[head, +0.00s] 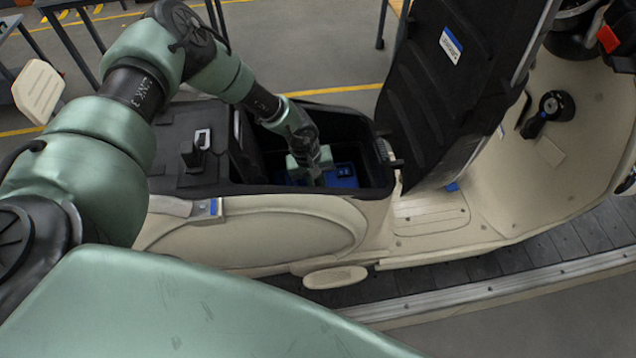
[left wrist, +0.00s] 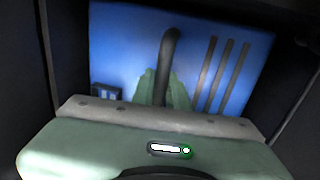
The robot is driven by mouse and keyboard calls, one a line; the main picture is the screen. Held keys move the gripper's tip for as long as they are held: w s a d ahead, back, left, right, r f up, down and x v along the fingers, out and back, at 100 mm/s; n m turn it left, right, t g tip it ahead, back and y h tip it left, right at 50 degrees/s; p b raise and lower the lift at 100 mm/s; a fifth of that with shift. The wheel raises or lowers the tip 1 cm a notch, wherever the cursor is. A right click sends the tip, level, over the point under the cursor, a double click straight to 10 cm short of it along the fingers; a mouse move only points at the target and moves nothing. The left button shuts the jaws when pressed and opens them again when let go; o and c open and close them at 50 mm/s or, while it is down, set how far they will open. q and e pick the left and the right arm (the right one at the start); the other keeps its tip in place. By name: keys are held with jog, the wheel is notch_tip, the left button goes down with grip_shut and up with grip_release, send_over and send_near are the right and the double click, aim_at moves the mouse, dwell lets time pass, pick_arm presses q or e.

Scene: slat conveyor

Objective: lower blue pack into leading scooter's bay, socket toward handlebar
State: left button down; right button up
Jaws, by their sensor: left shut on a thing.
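The blue pack (head: 342,181) is down inside the black bay (head: 345,113) of the cream scooter (head: 270,235). The pack also shows in the left wrist view (left wrist: 120,45), with a black handle (left wrist: 168,55), dark grooves and a dark socket (left wrist: 105,93) at one corner. In the head view the socket (head: 344,171) is on the pack's right part, the side toward the handlebar (head: 618,62). My left gripper (head: 318,174) reaches into the bay, its green fingers shut on the handle. Whether the pack touches the bay floor is hidden. My right gripper is out of view.
The raised black seat (head: 430,95) stands right of the bay. A black lidded box (head: 190,150) adjoins the bay on the left. The scooter stands on a dark slat conveyor (head: 440,280) with a metal edge rail (head: 480,296). Tables stand behind.

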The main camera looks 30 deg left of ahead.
pick_arm(q)
jog(key=shift+w+f+b, duration=0.15)
jog(key=shift+f+b, duration=0.7)
jog(key=shift+f, duration=0.25)
jog(key=c, duration=1.3)
grip_release()
jog(key=shift+s+f, duration=0.15)
jog(key=shift+s, duration=0.2)
jog(key=shift+w+a+r, duration=0.1)
jog(key=shift+r, duration=0.4)
jog(key=r, duration=0.2)
jog(key=r+b, duration=0.1)
jog(key=r, duration=0.1)
jog(key=a+r, duration=0.1)
jog(key=r, duration=0.2)
jog(key=shift+s+b, duration=0.35)
jog(key=shift+s, duration=0.05)
